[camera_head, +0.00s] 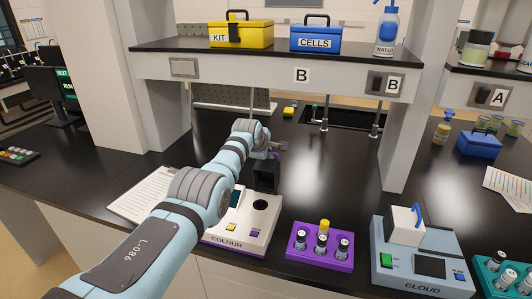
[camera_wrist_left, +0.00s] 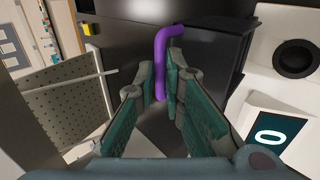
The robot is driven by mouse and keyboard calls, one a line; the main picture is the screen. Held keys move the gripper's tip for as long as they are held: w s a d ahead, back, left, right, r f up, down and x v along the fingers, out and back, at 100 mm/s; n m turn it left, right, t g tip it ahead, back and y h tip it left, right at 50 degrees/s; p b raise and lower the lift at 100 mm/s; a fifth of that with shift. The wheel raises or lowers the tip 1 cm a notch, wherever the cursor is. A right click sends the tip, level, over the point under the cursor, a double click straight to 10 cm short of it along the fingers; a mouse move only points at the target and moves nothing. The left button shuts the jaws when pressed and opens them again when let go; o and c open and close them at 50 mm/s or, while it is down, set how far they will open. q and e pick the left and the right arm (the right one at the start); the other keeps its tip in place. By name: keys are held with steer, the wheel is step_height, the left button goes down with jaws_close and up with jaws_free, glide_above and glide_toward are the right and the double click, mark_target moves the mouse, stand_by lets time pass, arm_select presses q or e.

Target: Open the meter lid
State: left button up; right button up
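The white COLOUR meter (camera_head: 252,228) sits on the black bench, with its round dark well (camera_head: 260,205) uncovered. Its black lid (camera_head: 266,177) stands up at the back of the meter. A bent purple handle (camera_wrist_left: 160,62) is on the lid, and the black lid (camera_wrist_left: 215,55) also shows in the left wrist view. My left gripper (camera_head: 272,150) is at the lid's top, and its fingers (camera_wrist_left: 160,85) close on the handle from both sides. The meter's well (camera_wrist_left: 296,59) and display (camera_wrist_left: 273,133) show at right in that view. My right gripper is not in view.
A purple rack of vials (camera_head: 320,247) stands right of the meter. Farther right is the CLOUD meter (camera_head: 420,255) with a white lid (camera_head: 405,224). Paper (camera_head: 140,196) lies at left. A shelf (camera_head: 280,60) with boxes overhangs the back.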

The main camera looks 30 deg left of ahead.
arm_select(q)
steer(key=o, duration=0.3)
steer(key=shift+r, duration=0.25)
steer(key=shift+o, duration=0.2)
steer(key=shift+s, duration=0.2)
steer(key=shift+d, duration=0.1)
steer(key=shift+s+r, duration=0.25)
steer(key=shift+r, duration=0.1)
steer(key=v, duration=1.1)
steer(key=shift+s, duration=0.2)
